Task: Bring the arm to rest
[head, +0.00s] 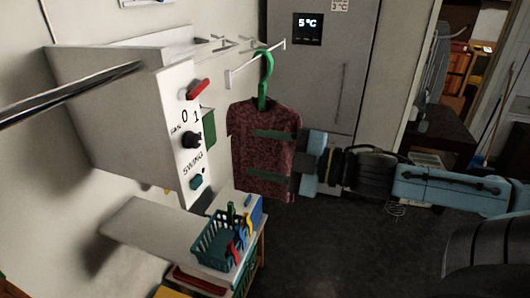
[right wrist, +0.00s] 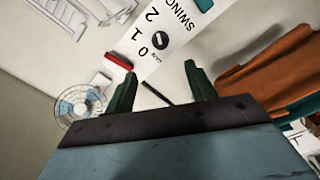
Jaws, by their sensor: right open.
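My right arm comes in from the right in the head view. Its gripper (head: 252,153) is open, with its two dark green fingers apart and in front of a dark red patterned shirt (head: 245,115). In the right wrist view the open fingers (right wrist: 160,80) have nothing between them, only the panel and wall beyond. The shirt is on a green hanger (head: 266,68) at a white rail (head: 250,66). A brown-orange cloth (right wrist: 265,75) shows right of the fingers in the wrist view. My left gripper is not in view.
A white box with a switch panel (head: 184,130) stands left of the shirt. A teal basket with coloured pegs (head: 210,243) sits below on a shelf (head: 150,227). A dark rod (head: 70,93) crosses at left. A grey fridge (head: 320,90) stands behind; dark floor (head: 340,260) is clear.

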